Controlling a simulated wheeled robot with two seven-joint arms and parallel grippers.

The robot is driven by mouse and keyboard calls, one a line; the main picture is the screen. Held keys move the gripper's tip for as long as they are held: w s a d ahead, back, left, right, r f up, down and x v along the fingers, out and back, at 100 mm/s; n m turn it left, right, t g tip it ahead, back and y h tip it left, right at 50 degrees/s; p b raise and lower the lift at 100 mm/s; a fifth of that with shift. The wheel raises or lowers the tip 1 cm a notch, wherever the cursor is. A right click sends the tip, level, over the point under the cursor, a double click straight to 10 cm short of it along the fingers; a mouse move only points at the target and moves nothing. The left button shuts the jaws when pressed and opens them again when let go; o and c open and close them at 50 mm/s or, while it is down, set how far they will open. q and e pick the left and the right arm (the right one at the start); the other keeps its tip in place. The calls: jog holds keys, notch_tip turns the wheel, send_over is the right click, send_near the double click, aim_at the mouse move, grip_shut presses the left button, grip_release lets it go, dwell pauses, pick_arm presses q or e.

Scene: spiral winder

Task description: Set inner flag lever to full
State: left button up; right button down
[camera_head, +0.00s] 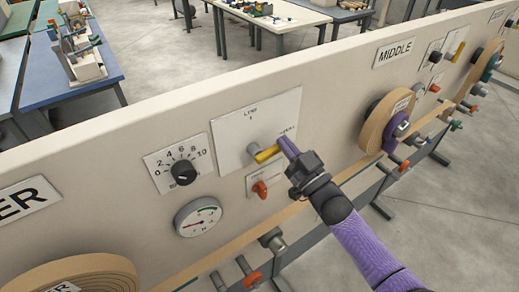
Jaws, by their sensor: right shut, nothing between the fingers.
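A yellow lever (265,154) sticks out from a white plate (234,133) on the beige panel, between the sign ending in "ER" and the "MIDDLE" sign. It points to the right and slightly up. The plate has small lettering above the lever and at its right, too small to read surely. My right gripper (284,143) has purple fingers, which are shut and empty. Their tips are right beside the lever's outer end; I cannot tell whether they touch it. My left gripper is not in view.
A black knob (184,172) with a number scale and a round gauge (198,216) are left of the lever. A red switch (260,189) sits just below it. A tape roll (386,121) is to the right, another (75,274) at lower left. Worktables stand behind the panel.

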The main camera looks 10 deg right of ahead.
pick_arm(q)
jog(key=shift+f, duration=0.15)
pick_arm(e)
jog(key=shift+d+f+m+h, duration=0.1)
jog(key=shift+f+m+h, duration=0.25)
jog(key=shift+m+h, duration=0.45)
jog(key=shift+m, duration=0.4)
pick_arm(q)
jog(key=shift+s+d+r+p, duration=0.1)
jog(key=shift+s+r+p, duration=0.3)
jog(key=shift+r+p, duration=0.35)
pick_arm(e)
jog(key=s+d, duration=0.3)
jog(key=s, duration=0.5)
jog(key=shift+s+d+r, duration=0.15)
jog(key=shift+s+r, duration=0.15)
jog(key=shift+s, duration=0.1)
